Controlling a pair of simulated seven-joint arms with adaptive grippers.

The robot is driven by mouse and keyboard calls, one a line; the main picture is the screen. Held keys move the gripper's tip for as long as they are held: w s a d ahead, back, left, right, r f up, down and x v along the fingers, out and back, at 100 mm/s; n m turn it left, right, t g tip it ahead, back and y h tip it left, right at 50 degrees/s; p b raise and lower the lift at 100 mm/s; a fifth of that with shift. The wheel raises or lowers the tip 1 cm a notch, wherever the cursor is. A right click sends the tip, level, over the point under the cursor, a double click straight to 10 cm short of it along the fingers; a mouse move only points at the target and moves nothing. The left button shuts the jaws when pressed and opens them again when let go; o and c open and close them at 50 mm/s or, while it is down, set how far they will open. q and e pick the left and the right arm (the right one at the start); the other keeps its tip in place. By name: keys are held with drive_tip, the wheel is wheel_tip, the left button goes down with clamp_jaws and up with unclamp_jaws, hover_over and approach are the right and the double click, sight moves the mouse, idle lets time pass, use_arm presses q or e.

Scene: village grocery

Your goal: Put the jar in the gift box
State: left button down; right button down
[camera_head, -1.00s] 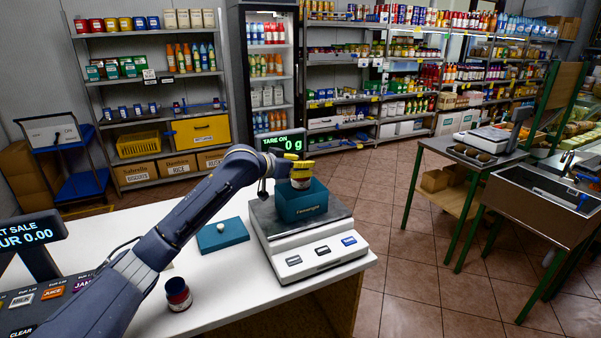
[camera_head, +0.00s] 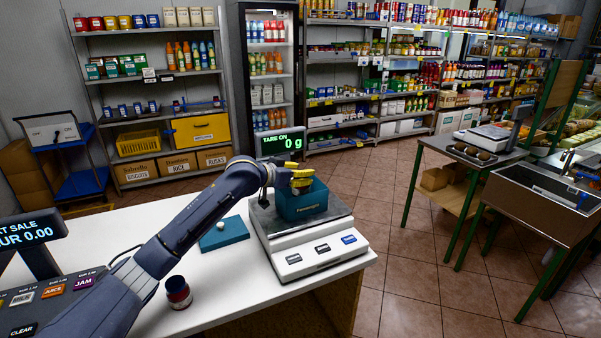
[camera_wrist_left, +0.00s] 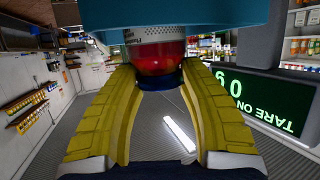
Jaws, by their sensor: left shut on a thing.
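The open teal gift box (camera_head: 303,206) stands on the scale's plate. My left gripper (camera_head: 302,181) is at the box's mouth, with its yellow fingers around the rim height. In the left wrist view the yellow fingers are shut on a jar (camera_wrist_left: 158,60) with red contents and a dark end. The teal box (camera_wrist_left: 230,12) shows there beyond the jar. In the head view the jar is hidden by the fingers and the box wall, so I cannot tell whether it touches the bottom. My right gripper is not in view.
The scale (camera_head: 312,257) stands on the white counter (camera_head: 235,290); its display (camera_head: 281,143) reads 0 g. A teal lid (camera_head: 223,235) with a pale knob lies left of the scale. A second dark-lidded jar (camera_head: 178,293) stands near my forearm. A till (camera_head: 60,298) is at left.

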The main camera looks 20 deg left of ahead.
use_arm(q)
drive_tip(key=c, duration=0.8)
unclamp_jaws()
drive_tip(key=shift+o, duration=0.2)
drive_tip(key=shift+r, duration=0.6)
drive_tip(key=v, duration=1.2)
